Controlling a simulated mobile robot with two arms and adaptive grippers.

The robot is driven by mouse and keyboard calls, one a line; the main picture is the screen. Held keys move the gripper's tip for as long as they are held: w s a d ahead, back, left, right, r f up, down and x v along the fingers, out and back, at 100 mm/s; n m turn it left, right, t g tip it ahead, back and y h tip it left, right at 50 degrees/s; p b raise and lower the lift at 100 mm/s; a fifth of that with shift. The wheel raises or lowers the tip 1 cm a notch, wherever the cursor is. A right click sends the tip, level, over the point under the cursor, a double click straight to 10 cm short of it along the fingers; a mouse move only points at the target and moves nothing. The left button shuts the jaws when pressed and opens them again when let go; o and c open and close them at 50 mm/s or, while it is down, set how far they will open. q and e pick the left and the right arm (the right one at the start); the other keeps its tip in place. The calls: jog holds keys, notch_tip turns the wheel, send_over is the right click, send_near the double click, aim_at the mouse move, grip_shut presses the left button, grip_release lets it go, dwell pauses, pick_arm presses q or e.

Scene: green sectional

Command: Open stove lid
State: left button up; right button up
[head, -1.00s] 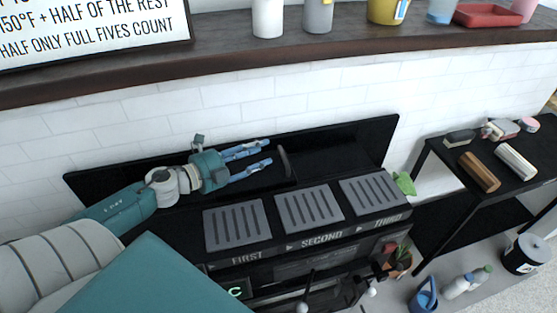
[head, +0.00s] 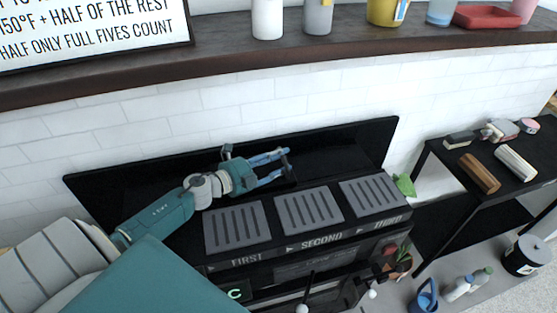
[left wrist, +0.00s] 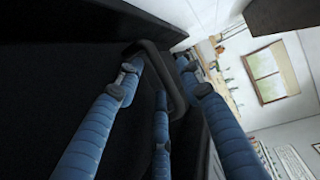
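The stove (head: 340,228) is black, with three grey slotted grates uncovered on top and the labels FIRST, SECOND and THIRD along its front. Its black lid (head: 350,145) stands raised behind the grates near the white tiled wall. A dark curved handle (head: 290,168) sits on the lid and also shows in the left wrist view (left wrist: 168,80). My left gripper (head: 286,164) is at this handle, with blue fingers spread on either side of it. Whether the fingers touch the handle is unclear. My right gripper is not in view.
A dark shelf (head: 220,58) above carries a sign (head: 90,30), cups and a red tray (head: 487,18). A black side table (head: 500,190) at the right holds several small items. A blue bucket (head: 424,298), bottles (head: 462,287) and a dark bin (head: 526,254) stand on the floor.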

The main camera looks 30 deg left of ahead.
pick_arm(q)
grip_shut()
